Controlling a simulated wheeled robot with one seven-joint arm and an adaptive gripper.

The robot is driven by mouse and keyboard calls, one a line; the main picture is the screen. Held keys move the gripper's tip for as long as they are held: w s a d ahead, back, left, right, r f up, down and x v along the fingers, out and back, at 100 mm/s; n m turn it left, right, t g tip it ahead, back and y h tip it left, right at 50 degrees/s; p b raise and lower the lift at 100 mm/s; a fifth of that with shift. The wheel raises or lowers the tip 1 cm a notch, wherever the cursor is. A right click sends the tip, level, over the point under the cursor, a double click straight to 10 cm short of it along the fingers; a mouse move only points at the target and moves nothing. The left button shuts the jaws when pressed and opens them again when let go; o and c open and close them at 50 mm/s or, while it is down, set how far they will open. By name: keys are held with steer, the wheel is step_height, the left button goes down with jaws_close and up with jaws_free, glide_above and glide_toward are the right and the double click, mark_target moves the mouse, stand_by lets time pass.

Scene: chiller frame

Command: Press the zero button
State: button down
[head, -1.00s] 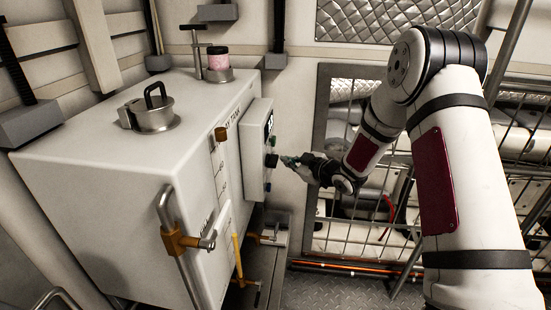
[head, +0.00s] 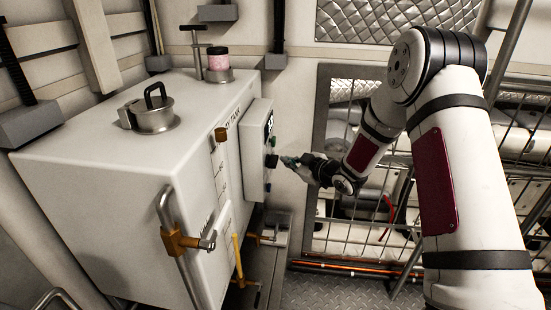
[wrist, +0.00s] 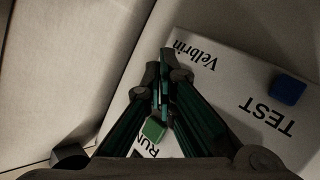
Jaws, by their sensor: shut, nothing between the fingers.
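The control box (head: 257,150) is a pale panel on the right side of a white tank. In the head view its face is steeply angled, with a dark display (head: 269,122), a dark round part (head: 271,161) and a blue button (head: 267,187). In the wrist view, the panel (wrist: 222,75) reads "Velbrin", "TEST" beside a blue button (wrist: 288,89), and "RUN", partly hidden, by a green button (wrist: 153,129). No zero label is legible. My gripper (head: 287,160) is shut and empty in front of the panel; its fingertips (wrist: 164,75) are together. I cannot tell whether they touch it.
The white tank (head: 110,170) has a round lid (head: 152,118) on top and a pipe handle with an orange fitting (head: 180,242) at the front. A metal mesh frame (head: 322,180) stands behind my arm. A pink-topped jar (head: 218,60) stands behind the lid.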

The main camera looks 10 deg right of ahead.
steer(key=shift+a, duration=0.1)
steer(key=shift+w+a, duration=0.1)
steer(key=shift+a, duration=0.25)
steer(key=shift+w+a+b, duration=0.15)
steer(key=shift+a+b, duration=0.2)
steer(key=shift+a, duration=0.05)
stand_by(1.1)
steer(key=shift+s+d, duration=0.3)
steer(key=shift+d, duration=0.5)
steer(key=d, duration=0.1)
steer(key=s+d, duration=0.1)
steer(key=d, duration=0.2)
steer(key=shift+s+d+p, duration=0.25)
steer(key=shift+d+p, duration=0.15)
